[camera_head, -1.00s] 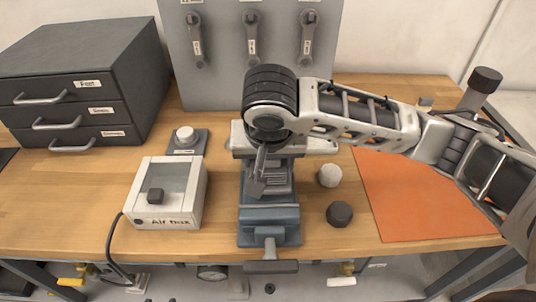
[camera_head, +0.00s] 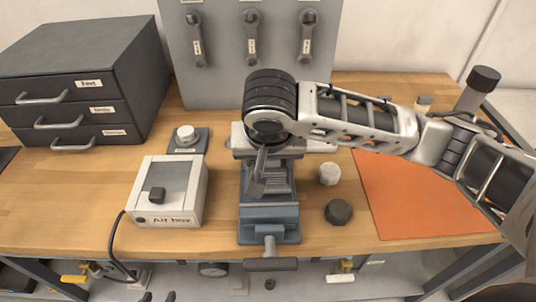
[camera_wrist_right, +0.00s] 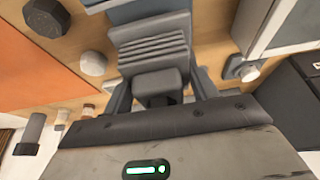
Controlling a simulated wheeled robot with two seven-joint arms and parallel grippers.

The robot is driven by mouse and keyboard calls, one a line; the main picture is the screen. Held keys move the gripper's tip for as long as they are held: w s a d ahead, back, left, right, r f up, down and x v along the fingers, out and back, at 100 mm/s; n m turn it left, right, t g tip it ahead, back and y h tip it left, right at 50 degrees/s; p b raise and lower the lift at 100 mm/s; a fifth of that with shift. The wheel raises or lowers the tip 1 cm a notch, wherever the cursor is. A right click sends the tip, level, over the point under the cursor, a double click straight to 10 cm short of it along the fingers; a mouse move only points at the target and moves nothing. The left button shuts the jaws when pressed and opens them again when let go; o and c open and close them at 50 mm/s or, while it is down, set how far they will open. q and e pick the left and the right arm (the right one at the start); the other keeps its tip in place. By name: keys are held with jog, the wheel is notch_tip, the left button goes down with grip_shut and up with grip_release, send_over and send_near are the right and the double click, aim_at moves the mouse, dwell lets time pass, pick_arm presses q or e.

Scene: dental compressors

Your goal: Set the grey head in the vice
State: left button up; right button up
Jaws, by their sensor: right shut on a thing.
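The blue-grey vice (camera_head: 268,214) stands at the middle of the bench's front edge. My right gripper (camera_head: 258,184) points down over the vice, and its wrist hides the rear of the vice. In the right wrist view, its fingers (camera_wrist_right: 161,92) are on either side of the grey head (camera_wrist_right: 156,82), a blocky piece with a darker part below. The vice's ridged grey part (camera_wrist_right: 152,48) lies just beyond it. I cannot tell whether the head touches the vice.
A white round piece (camera_head: 329,174) and a dark hexagonal piece (camera_head: 339,211) lie right of the vice. An orange mat (camera_head: 410,205) is further right. The air box (camera_head: 167,190), a small knob unit (camera_head: 187,139) and a drawer cabinet (camera_head: 80,85) stand left. A tool panel (camera_head: 225,60) stands behind.

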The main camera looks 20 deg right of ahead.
jog(key=shift+f, duration=0.75)
dwell(0.3)
jog(key=shift+f, duration=0.2)
dwell(0.6)
jog(key=shift+f, duration=0.4)
jog(key=shift+f, duration=0.1)
dwell(0.4)
jog(key=shift+p, duration=0.5)
dwell(0.6)
